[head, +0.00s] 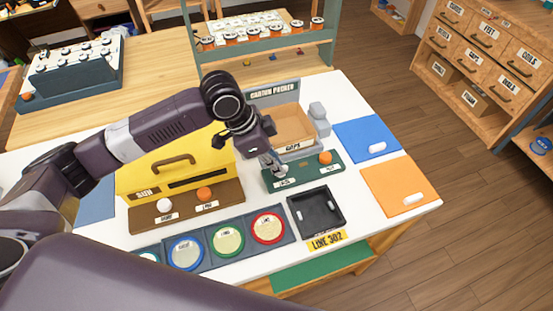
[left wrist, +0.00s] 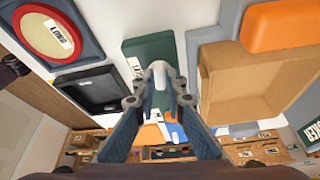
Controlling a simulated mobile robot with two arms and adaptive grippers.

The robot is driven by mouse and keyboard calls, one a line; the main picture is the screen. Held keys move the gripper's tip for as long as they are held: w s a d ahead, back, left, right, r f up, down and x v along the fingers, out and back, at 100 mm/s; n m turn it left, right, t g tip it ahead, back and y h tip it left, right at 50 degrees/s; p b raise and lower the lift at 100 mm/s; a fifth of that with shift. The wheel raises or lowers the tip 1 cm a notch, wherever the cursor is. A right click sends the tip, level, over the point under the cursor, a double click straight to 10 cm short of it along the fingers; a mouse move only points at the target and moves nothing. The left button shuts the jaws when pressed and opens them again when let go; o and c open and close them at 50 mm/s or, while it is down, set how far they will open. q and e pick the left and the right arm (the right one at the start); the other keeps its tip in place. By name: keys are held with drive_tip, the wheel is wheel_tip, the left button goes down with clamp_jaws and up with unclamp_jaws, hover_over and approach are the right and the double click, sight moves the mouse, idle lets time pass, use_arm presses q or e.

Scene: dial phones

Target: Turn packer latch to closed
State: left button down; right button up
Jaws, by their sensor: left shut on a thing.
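The carton packer (head: 272,97) is a grey frame around an open cardboard carton (head: 290,124), which also shows at right in the left wrist view (left wrist: 235,85). In front of it is a green panel (head: 303,174) with two small labels and an orange knob (head: 325,157) at its right end. My left gripper (head: 278,172) is low over the panel's left part. In the left wrist view its fingertips (left wrist: 160,98) are shut on a pale knob (left wrist: 159,72) standing on the green panel. The gripper mostly hides this knob in the head view. My right gripper is not in view.
A black tray (head: 317,211) and a board with coloured rings (head: 228,241) lie in front. A yellow bin unit (head: 142,176) with white and orange knobs stands left. Blue (head: 364,137) and orange (head: 399,182) mats lie right. My left arm passes above the yellow unit.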

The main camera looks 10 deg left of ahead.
use_arm(q)
drive_tip(key=m+p, duration=0.1)
drive_tip(key=m+g+p, duration=0.1)
drive_tip(key=shift+w+r+m+h, duration=0.2)
drive_tip(key=shift+r+m+h, duration=0.1)
drive_tip(key=shift+w+f+m+g+p, duration=0.1)
drive_tip(key=shift+m+g+p, duration=0.3)
drive_tip(key=shift+m, duration=0.5)
drive_tip(key=shift+m+g, duration=0.3)
drive_tip(key=shift+m, duration=0.6)
drive_tip(key=shift+w+f+m+g, duration=0.15)
drive_tip(key=shift+m+g, duration=0.15)
drive_tip(key=shift+m, duration=0.6)
drive_tip(key=m+g, duration=0.1)
drive_tip(key=m, duration=0.1)
drive_tip(key=shift+w+d+m, duration=0.1)
drive_tip(key=shift+w+m, duration=0.05)
drive_tip(key=shift+m, duration=0.25)
drive_tip(key=m+y+b, duration=0.1)
drive_tip(key=m, duration=0.1)
drive_tip(key=m+g+y+b, duration=0.1)
drive_tip(key=m, duration=0.2)
drive_tip(key=shift+w+d, duration=0.1)
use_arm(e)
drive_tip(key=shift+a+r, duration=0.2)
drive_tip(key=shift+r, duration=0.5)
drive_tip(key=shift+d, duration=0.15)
use_arm(q)
drive_tip(key=c, duration=2)
unclamp_jaws()
